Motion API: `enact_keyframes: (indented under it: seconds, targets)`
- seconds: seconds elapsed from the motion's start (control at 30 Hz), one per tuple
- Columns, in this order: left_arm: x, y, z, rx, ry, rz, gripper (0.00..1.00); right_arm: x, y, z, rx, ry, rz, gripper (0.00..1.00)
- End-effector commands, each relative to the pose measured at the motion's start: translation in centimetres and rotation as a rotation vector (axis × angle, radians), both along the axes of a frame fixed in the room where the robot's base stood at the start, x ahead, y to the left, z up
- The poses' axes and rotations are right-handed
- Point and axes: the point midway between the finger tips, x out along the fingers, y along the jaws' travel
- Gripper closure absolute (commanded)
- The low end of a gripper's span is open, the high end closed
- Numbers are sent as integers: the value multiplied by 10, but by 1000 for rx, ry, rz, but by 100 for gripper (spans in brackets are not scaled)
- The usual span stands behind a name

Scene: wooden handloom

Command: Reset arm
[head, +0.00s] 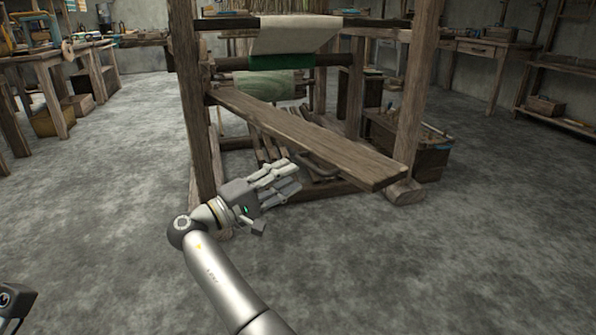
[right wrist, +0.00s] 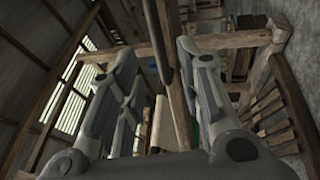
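My right gripper (head: 287,178) reaches in from the bottom of the head view and is in front of the wooden handloom (head: 190,95). Its fingers point to the right, near the loom's slanting plank (head: 320,140), and look empty. In the right wrist view the fingers of my right gripper (right wrist: 158,52) stand wide apart, with loom posts and beams behind them. The loom carries a pale cloth (head: 295,35) and a green cloth (head: 280,62) on its rollers. My left gripper is not seen; only a dark part of mine shows at the lower left corner.
A wooden workbench (head: 35,62) with tools stands at the left. A wooden crate (head: 425,155) sits by the loom's right post. Shelves and a table (head: 485,45) line the right wall. The concrete floor (head: 460,260) is clear at the right and front.

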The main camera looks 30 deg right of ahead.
Motion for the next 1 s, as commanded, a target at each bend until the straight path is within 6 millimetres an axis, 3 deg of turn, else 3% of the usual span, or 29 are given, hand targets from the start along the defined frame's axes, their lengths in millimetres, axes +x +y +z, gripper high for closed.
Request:
enact_keyframes:
  seconds: [0.17,0.67,0.87,1.0]
  targets:
    - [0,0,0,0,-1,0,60,-1,8,-1,0,0,0,66]
    - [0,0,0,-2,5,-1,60,5,4,-8,15,7,43,66]
    - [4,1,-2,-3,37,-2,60,41,2,-47,119,10,348,66]
    - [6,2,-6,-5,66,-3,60,64,22,-74,229,-45,655,66]
